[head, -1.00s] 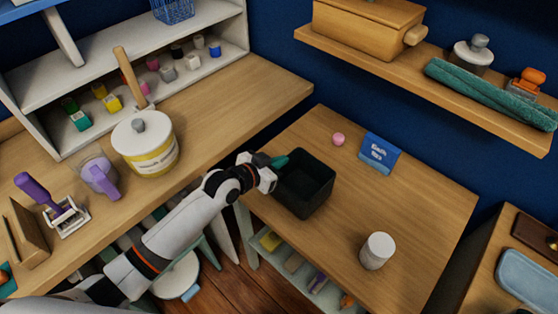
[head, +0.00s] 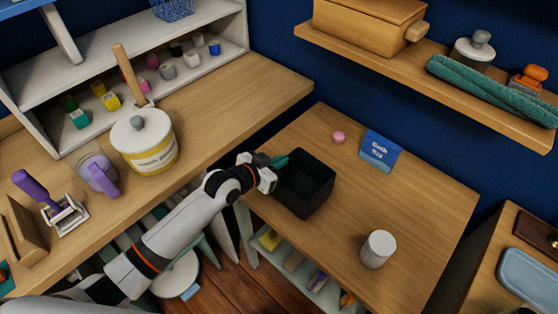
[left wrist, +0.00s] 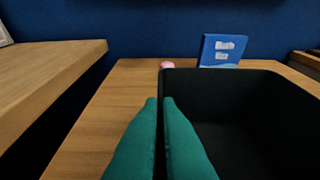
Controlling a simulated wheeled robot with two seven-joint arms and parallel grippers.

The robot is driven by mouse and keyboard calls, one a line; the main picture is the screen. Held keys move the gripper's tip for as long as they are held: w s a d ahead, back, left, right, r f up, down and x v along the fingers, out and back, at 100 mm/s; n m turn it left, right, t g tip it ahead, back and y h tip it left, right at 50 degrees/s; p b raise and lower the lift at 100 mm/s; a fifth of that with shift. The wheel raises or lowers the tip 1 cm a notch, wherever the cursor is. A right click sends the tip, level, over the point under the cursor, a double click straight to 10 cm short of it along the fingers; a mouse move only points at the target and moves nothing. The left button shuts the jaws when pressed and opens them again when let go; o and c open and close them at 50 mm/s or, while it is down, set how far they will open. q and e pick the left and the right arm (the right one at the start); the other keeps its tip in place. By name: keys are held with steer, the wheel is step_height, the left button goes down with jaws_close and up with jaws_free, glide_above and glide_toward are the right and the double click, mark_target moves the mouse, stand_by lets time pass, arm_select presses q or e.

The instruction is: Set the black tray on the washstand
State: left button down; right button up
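The black tray (head: 318,198), an open box with tall walls, is at the left side of a wooden table (head: 420,210) in the head view. It looks upright, and I cannot tell whether its base touches the top. My left gripper (head: 279,162) is at its left wall. In the left wrist view the teal fingers (left wrist: 160,125) are close together, one on each side of that wall, and the tray (left wrist: 240,82) fills the right side. The tray looks empty. The frames do not make clear which furniture is the washstand. My right gripper is not in view.
A pink ball (head: 338,137) and a blue box (head: 378,151) stand behind the tray. A white cylinder (head: 378,249) stands at the table's front. A gap separates this table from the left counter (head: 220,95). The table's right part is clear.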

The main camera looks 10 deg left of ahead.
arm_select(q)
steer(key=shift+f, duration=0.1)
stand_by(0.3)
steer(key=c, duration=1.6)
jaws_free()
steer(key=shift+o, duration=0.2)
steer(key=shift+p+v, duration=1)
steer(key=shift+v, duration=0.3)
steer(key=shift+p+v, duration=1.8)
steer(key=shift+v, duration=0.9)
